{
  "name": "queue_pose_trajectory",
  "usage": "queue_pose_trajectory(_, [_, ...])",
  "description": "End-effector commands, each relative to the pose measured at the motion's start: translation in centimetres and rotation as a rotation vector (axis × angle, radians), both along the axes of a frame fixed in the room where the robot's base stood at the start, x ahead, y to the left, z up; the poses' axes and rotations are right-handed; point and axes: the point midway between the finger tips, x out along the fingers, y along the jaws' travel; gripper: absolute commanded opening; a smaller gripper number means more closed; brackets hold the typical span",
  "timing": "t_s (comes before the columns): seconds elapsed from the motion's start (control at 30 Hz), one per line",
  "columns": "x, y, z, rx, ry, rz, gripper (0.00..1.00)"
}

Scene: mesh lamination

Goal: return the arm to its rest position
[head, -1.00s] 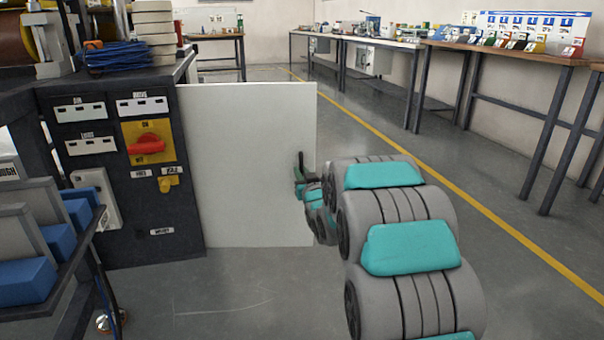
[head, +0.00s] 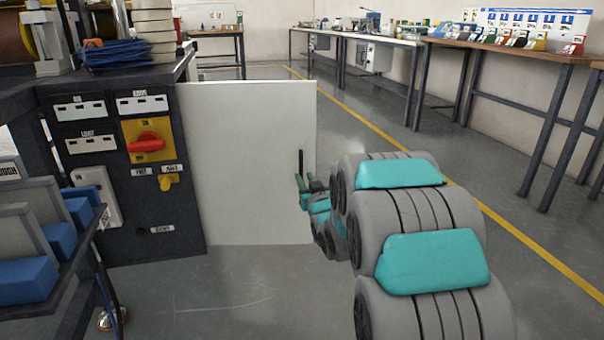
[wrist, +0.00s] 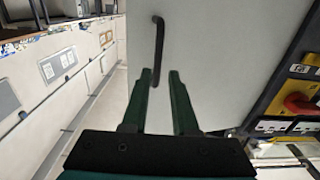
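My gripper (head: 308,184) is at the end of my grey and teal arm, in front of the white door panel (head: 245,160) near its right edge. In the head view the handle (head: 301,163) shows just above the gripper. My arm's links fill the lower right of the head view.
The door panel stands out from a dark cabinet (head: 130,215) with a red switch (head: 147,144). A rack with blue bins (head: 25,280) is at the lower left. Workbenches (head: 505,52) line the right wall. Grey floor is clear beyond my arm.

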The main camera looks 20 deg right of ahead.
Motion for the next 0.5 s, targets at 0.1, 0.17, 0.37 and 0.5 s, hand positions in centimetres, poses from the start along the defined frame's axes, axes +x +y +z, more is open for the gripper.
queue_pose_trajectory(0.1, [-1.4, 0.1, 0.1, -0.001, 0.000, -0.001, 0.27])
queue_pose_trajectory(0.17, [-1.9, 0.1, 0.0, 0.000, 0.002, 0.000, 0.27])
queue_pose_trajectory(0.37, [-2.2, 0.2, -0.1, 0.000, 0.002, 0.001, 0.27])
queue_pose_trajectory(0.5, [-2.1, 0.2, -0.1, 0.000, 0.001, 0.001, 0.27])
